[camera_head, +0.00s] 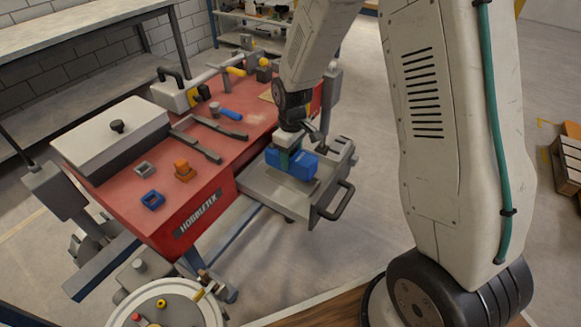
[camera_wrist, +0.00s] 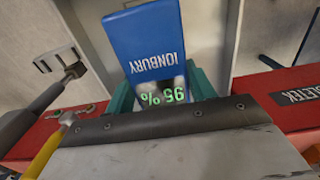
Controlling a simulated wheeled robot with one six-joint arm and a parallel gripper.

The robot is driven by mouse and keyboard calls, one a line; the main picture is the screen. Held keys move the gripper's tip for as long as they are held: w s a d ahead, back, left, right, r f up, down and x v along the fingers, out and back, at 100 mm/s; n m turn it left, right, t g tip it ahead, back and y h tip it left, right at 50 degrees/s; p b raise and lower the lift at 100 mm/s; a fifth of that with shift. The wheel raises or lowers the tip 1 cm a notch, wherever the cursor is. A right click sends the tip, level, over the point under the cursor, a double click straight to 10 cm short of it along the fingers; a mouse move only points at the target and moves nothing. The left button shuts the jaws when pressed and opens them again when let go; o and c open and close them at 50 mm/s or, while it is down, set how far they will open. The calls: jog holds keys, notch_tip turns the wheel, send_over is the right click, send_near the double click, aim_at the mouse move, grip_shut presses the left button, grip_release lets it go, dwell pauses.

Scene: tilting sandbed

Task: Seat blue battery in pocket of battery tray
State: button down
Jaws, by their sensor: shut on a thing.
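The blue battery (camera_head: 297,165) is held by my gripper (camera_head: 285,155) over the grey pulled-out tray (camera_head: 265,183) at the right end of the red bench. In the wrist view the battery (camera_wrist: 147,45) shows its IONBURY label and a green 95 % readout, with the teal fingers of my gripper (camera_wrist: 160,95) on both sides of it. A dark-edged grey plate covers the lower part of that view. The pocket is hidden, and I cannot tell whether the battery touches the tray.
The tray has a dark handle (camera_head: 337,203) at its outer end. The floor right of the tray is clear.

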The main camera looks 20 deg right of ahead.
aim_at(292, 167)
jog(key=shift+f, duration=2.45)
jog(key=shift+f, duration=0.15)
jog(key=c, duration=0.5)
grip_release()
jog(key=shift+s, duration=0.1)
